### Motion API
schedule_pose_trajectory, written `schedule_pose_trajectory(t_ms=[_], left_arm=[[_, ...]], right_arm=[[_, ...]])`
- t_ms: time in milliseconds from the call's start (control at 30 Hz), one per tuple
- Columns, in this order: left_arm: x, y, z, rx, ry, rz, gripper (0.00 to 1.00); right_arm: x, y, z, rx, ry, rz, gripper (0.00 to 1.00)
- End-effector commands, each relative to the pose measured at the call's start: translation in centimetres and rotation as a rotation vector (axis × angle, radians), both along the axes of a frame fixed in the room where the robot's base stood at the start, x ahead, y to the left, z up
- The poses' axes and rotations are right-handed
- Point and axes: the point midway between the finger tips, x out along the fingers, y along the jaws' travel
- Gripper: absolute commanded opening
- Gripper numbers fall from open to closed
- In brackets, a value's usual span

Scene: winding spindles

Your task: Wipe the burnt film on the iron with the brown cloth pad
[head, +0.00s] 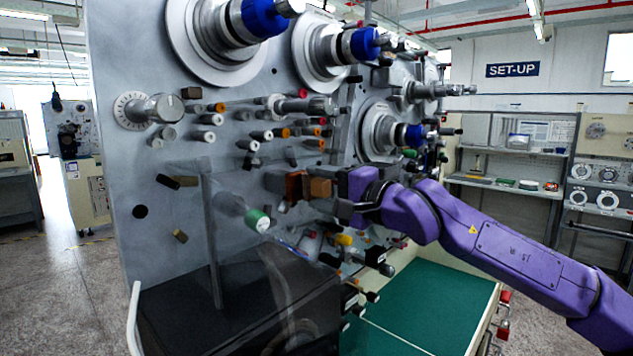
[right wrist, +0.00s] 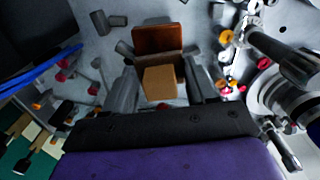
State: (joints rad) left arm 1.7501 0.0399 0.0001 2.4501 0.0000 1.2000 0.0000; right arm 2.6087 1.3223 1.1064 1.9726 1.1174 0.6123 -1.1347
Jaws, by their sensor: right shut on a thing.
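The brown cloth pad (head: 320,187) is a small tan block held in my right gripper (head: 338,190), in front of the machine's grey panel. In the right wrist view the pad (right wrist: 160,82) sits between the two fingers of the right gripper (right wrist: 160,95). A reddish-brown face (head: 294,186), which looks like the burnt film on the iron, is just left of the pad. It also shows just beyond the pad in the right wrist view (right wrist: 158,39). Pad and film are very close; I cannot tell whether they touch. My left gripper is not in view.
The grey panel (head: 150,70) carries many spindles, rollers and pegs around the gripper. A white roller with a green end (head: 257,220) sticks out below left. A green-topped bench (head: 420,300) lies below the right arm.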

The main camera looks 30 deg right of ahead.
Motion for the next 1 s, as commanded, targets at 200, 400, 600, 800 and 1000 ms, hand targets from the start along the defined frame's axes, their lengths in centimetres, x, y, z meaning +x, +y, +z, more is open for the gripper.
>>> schedule_pose_trajectory(t_ms=[200, 400, 600, 800, 1000], left_arm=[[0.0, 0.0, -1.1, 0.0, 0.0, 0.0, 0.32], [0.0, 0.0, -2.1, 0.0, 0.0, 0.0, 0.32], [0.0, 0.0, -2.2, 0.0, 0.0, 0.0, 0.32], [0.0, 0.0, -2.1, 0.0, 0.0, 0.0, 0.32], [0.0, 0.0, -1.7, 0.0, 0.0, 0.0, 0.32]], right_arm=[[-0.2, 1.4, -0.3, -0.004, -0.002, 0.003, 0.32], [-0.7, 3.5, -0.2, -0.004, -0.002, 0.002, 0.32], [-0.9, 4.1, 0.0, -0.002, -0.001, 0.001, 0.32], [-1.0, 4.0, 0.0, -0.001, 0.0, 0.001, 0.32], [-3.0, 3.2, 0.2, 0.002, -0.002, 0.0, 0.32]])
